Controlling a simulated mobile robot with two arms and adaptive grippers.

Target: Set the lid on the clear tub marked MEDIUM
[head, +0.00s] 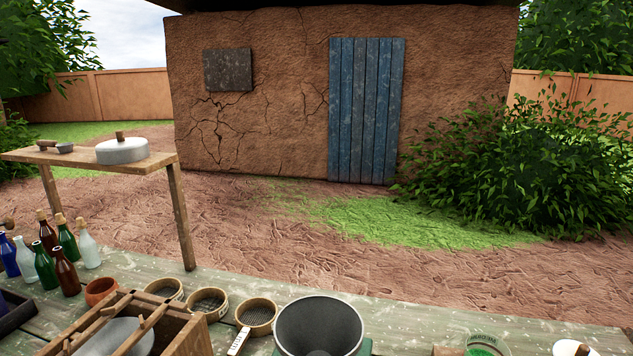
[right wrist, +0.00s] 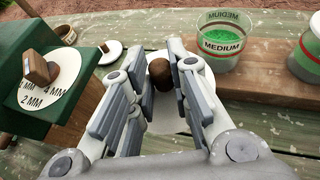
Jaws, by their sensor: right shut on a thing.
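In the right wrist view, the clear tub marked MEDIUM (right wrist: 222,45) stands upright and uncovered, with green material inside. My right gripper (right wrist: 163,82) is shut on the dark brown knob of a pale round lid (right wrist: 168,118). The fingers hide part of the lid, and I cannot tell whether it is clear of the surface below. The lid is left of the tub and nearer the camera, apart from it. A clear tub with green contents (head: 482,346) shows at the bottom of the head view, its label too small to read. My left gripper is not in view.
Another tub (right wrist: 307,55) stands right of MEDIUM on a wooden board (right wrist: 262,86). A green box with a marked dial (right wrist: 50,82) and a small knobbed lid (right wrist: 110,50) are at left. The head view shows a dark bucket (head: 320,325), sieves (head: 257,313) and bottles (head: 66,270).

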